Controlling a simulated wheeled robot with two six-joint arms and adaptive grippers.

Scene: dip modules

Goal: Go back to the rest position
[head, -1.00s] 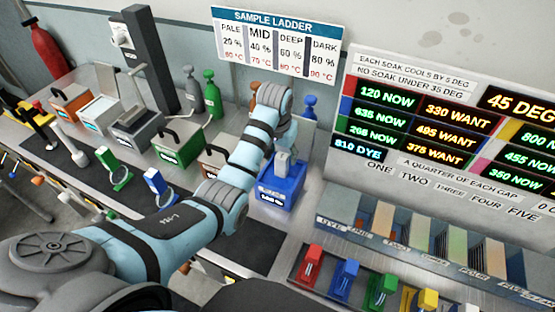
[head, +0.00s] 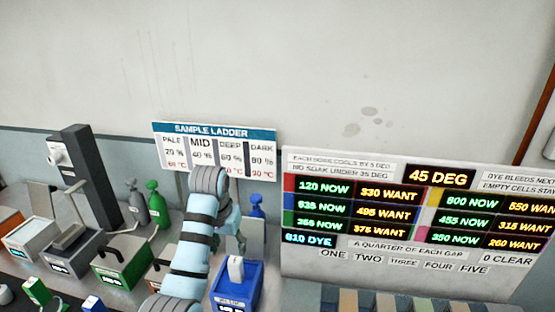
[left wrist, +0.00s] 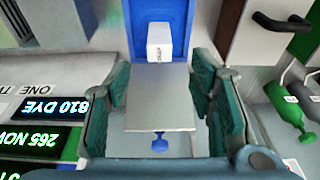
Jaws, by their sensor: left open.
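My left gripper (head: 234,228) is at the end of the pale blue arm, above and behind the blue box (head: 233,292). In the left wrist view the gripper (left wrist: 165,110) has its two teal fingers wide apart. A flat grey plate (left wrist: 160,90) shows between them; I cannot tell whether they touch it. The blue box, with a pale grey block (left wrist: 160,42) on it, also shows at the top of that view (left wrist: 180,15). A blue bottle (left wrist: 159,143) shows partly behind the plate. My right gripper is not in view.
The display board (head: 392,215) stands right of the arm, and the sample ladder sign (head: 215,150) is on the wall behind. A green box (head: 122,262), a grey box (head: 75,250) and a green bottle (head: 157,203) stand to the left. The space above is clear wall.

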